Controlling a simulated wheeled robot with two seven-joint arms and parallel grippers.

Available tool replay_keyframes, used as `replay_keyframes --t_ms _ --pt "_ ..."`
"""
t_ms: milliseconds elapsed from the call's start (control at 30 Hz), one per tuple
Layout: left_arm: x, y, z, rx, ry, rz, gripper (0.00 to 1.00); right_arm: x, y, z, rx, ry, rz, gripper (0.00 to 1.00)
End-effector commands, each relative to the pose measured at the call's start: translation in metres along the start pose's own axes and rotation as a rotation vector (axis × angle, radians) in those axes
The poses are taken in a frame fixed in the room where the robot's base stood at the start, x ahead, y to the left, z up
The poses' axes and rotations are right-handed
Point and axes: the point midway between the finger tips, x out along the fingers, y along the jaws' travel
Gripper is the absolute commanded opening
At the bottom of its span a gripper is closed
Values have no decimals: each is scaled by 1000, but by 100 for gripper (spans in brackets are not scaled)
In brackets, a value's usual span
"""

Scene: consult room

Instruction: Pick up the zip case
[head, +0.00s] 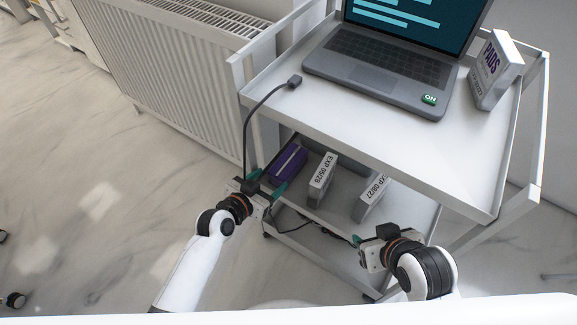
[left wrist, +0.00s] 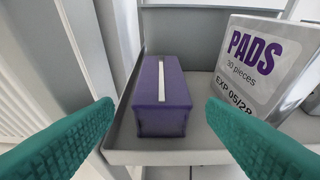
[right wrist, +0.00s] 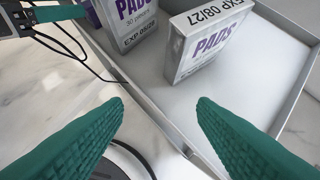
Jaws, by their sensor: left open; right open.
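The purple zip case (head: 288,163), with a pale zip strip along its top, lies on the trolley's lower shelf at the left end. In the left wrist view the zip case (left wrist: 162,98) is straight ahead, between the fingertips in the picture but beyond them. My left gripper (head: 266,190) is open and empty, just in front of the case; its teal fingers also show in the left wrist view (left wrist: 160,115). My right gripper (head: 358,240) is open and empty at the shelf's front right; its fingers show in the right wrist view (right wrist: 160,105).
Pads boxes stand on the lower shelf, one marked EXP 05/28 (head: 322,180) right beside the case and one marked EXP 08/27 (head: 371,197). The upper shelf (head: 400,150) overhangs them. A black cable (head: 246,130) hangs near my left gripper. A radiator (head: 180,80) stands left.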

Motion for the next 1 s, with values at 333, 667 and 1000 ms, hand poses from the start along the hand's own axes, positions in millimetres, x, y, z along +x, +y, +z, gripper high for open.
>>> replay_keyframes --t_ms 333,667,1000 --pt "38 -2 -6 -2 -2 1 65 6 9 65 -7 -369 21 52" --pt "46 -2 -5 -1 0 0 65 0 12 82 -7 -461 27 52" --pt "46 -1 -5 -1 -1 1 30 0 12 81 -7 -458 26 52"
